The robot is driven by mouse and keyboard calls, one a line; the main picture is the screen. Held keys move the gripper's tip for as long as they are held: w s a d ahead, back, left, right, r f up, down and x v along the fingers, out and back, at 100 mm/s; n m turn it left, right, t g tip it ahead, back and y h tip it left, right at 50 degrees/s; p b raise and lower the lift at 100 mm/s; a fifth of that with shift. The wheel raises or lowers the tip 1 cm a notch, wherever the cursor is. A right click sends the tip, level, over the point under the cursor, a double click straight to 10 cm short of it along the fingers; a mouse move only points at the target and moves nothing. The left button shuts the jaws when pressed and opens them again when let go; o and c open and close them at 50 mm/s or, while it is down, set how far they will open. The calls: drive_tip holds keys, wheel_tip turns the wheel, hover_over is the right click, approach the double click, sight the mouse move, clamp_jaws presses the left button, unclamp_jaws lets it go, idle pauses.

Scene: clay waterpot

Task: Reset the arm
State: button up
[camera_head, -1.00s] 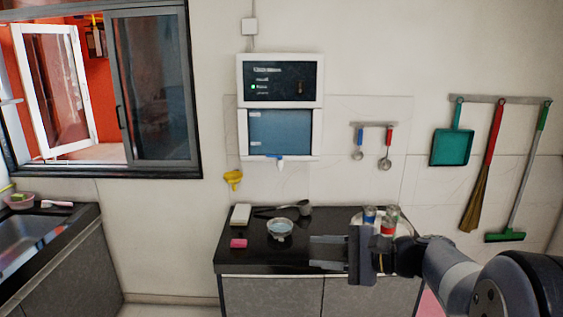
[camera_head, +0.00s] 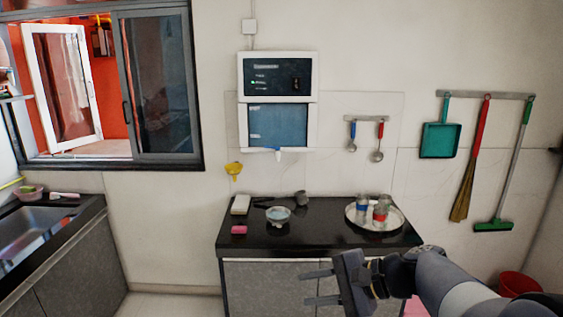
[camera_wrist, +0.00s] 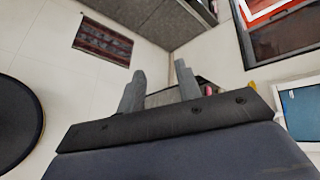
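My gripper (camera_head: 318,288) is in front of the lower cabinet in the head view, below the counter's front edge. Its two fingers point left, apart and with nothing between them. In the wrist view my gripper (camera_wrist: 158,84) also shows two parted, empty fingers. The arm reaches in from the lower right of the head view and touches nothing that I can see.
The black counter (camera_head: 320,236) bears a bowl (camera_head: 278,215), a pink block (camera_head: 239,230) and a round tray (camera_head: 398,225) with several glasses. A water purifier (camera_head: 278,100) hangs above. A red bucket (camera_head: 518,284) stands at right. A patterned mat (camera_wrist: 104,40) lies on the floor.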

drive_tip(key=s+d+f+n+g+h+b, duration=0.2)
drive_tip(key=s+f+n+h, duration=0.3)
drive_tip(key=s+f, duration=0.8)
drive_tip(key=shift+s+d+f+g+h+b, duration=0.2)
drive_tip(key=shift+s+g+h+b, duration=0.2)
drive_tip(key=shift+s+h, duration=0.45)
drive_tip(key=shift+w+r, duration=0.1)
drive_tip(key=shift+r, duration=0.05)
